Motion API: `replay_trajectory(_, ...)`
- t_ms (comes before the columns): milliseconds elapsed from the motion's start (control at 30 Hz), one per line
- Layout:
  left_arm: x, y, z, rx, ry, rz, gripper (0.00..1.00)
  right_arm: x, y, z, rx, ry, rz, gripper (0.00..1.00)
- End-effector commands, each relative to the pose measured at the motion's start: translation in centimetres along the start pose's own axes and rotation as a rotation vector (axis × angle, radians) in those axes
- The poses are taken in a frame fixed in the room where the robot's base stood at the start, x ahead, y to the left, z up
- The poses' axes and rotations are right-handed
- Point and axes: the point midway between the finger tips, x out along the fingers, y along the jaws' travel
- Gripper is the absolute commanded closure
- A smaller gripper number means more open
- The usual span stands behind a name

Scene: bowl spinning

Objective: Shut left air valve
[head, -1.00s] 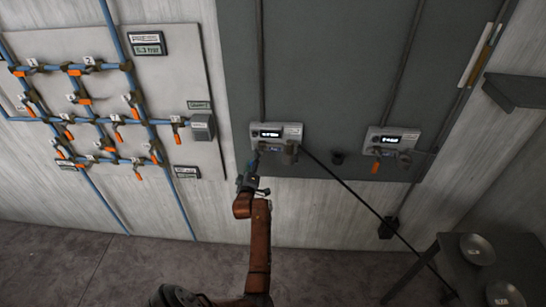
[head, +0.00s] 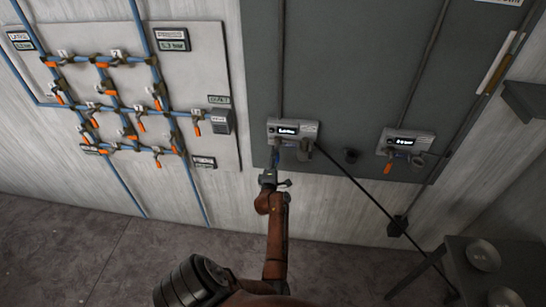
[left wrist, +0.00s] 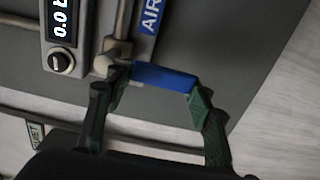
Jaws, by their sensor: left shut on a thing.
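The left control box (head: 293,129), a grey unit with a lit display, is on the dark wall panel. It also shows in the left wrist view (left wrist: 58,30), its display partly cut off and starting with "0.0". A blue "AIR" label (left wrist: 150,17) is beside a metal pipe. The left air valve's blue handle (left wrist: 165,77) sticks out sideways from its fitting in the left wrist view. My left gripper (left wrist: 157,92) is shut on the blue handle, with a green-padded finger at each end. In the head view the left gripper (head: 272,166) is just below the box. My right gripper is not in view.
A second control box (head: 405,140) with an orange handle (head: 388,167) is to the right. A board of blue pipes (head: 118,150) is to the left. A black cable (head: 370,193) slants down rightward. A table (head: 462,272) with metal bowls stands at lower right.

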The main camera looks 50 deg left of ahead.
Motion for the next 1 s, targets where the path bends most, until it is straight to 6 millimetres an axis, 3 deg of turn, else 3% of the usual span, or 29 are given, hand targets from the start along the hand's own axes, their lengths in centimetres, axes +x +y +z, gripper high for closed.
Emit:
replay_trajectory(367, 0.00, -0.05, 0.12, -0.014, 0.000, 0.001, 0.95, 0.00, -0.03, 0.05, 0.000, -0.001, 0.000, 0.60)
replay_trajectory(400, 0.00, -0.05, 0.14, -0.015, 0.000, 0.000, 0.49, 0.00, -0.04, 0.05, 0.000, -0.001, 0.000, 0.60)
replay_trajectory(633, 0.01, -0.04, 0.18, -0.011, -0.001, 0.000, 0.33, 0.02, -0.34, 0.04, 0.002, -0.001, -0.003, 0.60)
replay_trajectory(1000, 0.05, 0.67, 0.22, -0.010, -0.001, 0.003, 0.33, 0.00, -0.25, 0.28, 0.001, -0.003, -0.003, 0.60)
